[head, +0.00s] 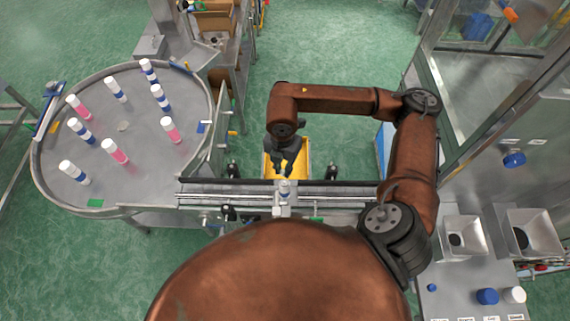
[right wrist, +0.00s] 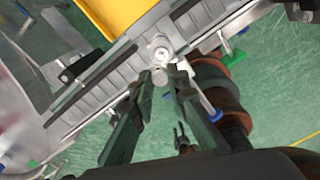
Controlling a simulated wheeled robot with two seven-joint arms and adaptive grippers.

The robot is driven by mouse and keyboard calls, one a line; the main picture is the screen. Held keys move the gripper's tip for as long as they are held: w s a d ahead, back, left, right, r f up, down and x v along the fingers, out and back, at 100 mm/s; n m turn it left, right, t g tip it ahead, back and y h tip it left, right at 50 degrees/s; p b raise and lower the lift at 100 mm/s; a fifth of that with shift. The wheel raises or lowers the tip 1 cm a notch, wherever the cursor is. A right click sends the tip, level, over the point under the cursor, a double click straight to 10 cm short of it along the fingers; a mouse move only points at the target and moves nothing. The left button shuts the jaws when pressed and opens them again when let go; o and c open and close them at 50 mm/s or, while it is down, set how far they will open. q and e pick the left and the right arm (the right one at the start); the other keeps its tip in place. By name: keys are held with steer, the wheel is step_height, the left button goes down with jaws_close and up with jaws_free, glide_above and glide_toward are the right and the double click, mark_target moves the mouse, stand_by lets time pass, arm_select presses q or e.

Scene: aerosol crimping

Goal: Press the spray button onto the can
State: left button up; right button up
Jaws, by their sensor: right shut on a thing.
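A small can (head: 284,189) with a pale top stands upright on the conveyor, in the middle of the head view. It also shows from above in the right wrist view (right wrist: 162,48). My right gripper (head: 287,171) points down just beyond the can in the head view. In the right wrist view its fingertips (right wrist: 161,80) are shut on a small white spray button (right wrist: 160,76), right beside the can's top in the picture. I cannot tell whether the button touches the can. The button is too small to make out in the head view.
The conveyor (head: 230,193) runs left to right, with a yellow bin (head: 302,158) behind it. A round table (head: 133,85) at left carries several white-capped bottles. At right stand metal hoppers (head: 462,238) and a blue cap (head: 487,296) on a bench.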

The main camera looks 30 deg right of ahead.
mark_target(284, 182)
steer(key=shift+d+m, duration=0.25)
steer(key=shift+m, duration=0.45)
steer(key=shift+w+f, duration=0.1)
steer(key=shift+f, duration=0.2)
steer(key=shift+s+f, duration=0.2)
steer(key=shift+f, duration=0.25)
step_height(284, 182, down, 3)
steer(key=shift+w+f+b, duration=0.1)
steer(key=shift+f+b, duration=0.05)
steer(key=shift+b, duration=0.9)
steer(key=shift+f+b, duration=0.6)
steer(key=shift+b, duration=0.05)
steer(key=shift+f, duration=0.15)
arm_select(q)
steer(key=f, duration=0.1)
steer(key=w+f, duration=0.1)
steer(key=f, duration=0.1)
steer(key=shift+w+f, duration=0.1)
steer(key=shift+w, duration=0.25)
steer(key=shift+s+f+b, duration=0.15)
steer(key=shift+f+b, duration=0.1)
steer(key=shift+b, duration=0.1)
